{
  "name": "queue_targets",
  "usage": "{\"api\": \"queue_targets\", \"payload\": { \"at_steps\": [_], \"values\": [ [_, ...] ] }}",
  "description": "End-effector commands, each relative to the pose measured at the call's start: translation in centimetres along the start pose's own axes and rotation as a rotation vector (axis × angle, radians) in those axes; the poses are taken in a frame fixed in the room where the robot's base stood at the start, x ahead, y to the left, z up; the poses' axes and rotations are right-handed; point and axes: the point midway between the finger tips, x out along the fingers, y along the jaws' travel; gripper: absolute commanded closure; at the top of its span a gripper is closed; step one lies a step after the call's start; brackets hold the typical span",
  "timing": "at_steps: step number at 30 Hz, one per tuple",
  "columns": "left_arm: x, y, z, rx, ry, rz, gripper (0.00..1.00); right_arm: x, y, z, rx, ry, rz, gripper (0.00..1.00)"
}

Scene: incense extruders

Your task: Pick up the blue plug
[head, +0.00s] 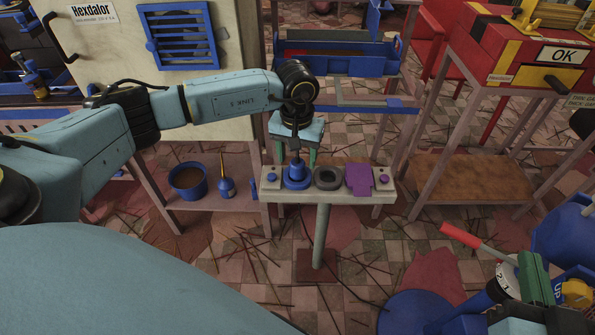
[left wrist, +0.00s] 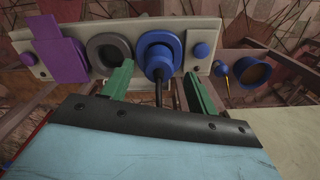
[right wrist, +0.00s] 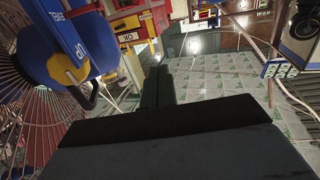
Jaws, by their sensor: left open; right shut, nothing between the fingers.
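The blue plug (head: 297,177), a round stepped blue piece with a dark stem or cable rising from it, sits on a pale narrow stand (head: 316,197). In the left wrist view the plug (left wrist: 160,57) lies beyond and between the green fingers. My left gripper (head: 296,152) is above the plug, pointing down; its fingers (left wrist: 158,76) are open, one on each side of the dark stem, with nothing gripped.
On the stand, a grey ring (head: 328,178) and a purple block (head: 359,179) sit right of the plug. A blue bowl (head: 188,180) and a blue oil can (head: 226,186) are on a low shelf. A blue "UP" device (right wrist: 76,50) is near my right gripper.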

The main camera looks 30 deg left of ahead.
Motion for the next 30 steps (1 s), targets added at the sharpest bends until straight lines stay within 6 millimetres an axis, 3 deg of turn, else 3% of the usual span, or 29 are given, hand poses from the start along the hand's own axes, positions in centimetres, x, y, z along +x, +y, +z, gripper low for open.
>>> {"api": "queue_targets", "payload": {
  "at_steps": [12,18,25,30],
  "values": [
    [3.4,0.2,0.1,-0.001,-0.001,0.0,0.41,-0.9,-1.2,-6.1,0.017,0.398,-0.031,1.0],
    [4.0,0.2,0.0,-0.001,0.0,0.0,0.41,-1.5,-1.4,-7.3,0.022,0.474,-0.036,1.0],
    [3.9,0.2,0.0,0.0,0.001,0.0,0.41,-1.5,-1.4,-7.4,0.022,0.477,-0.036,1.0],
    [3.9,0.2,0.0,0.0,0.0,0.0,0.63,-1.5,-1.4,-7.4,0.022,0.476,-0.036,1.0]
  ]
}}
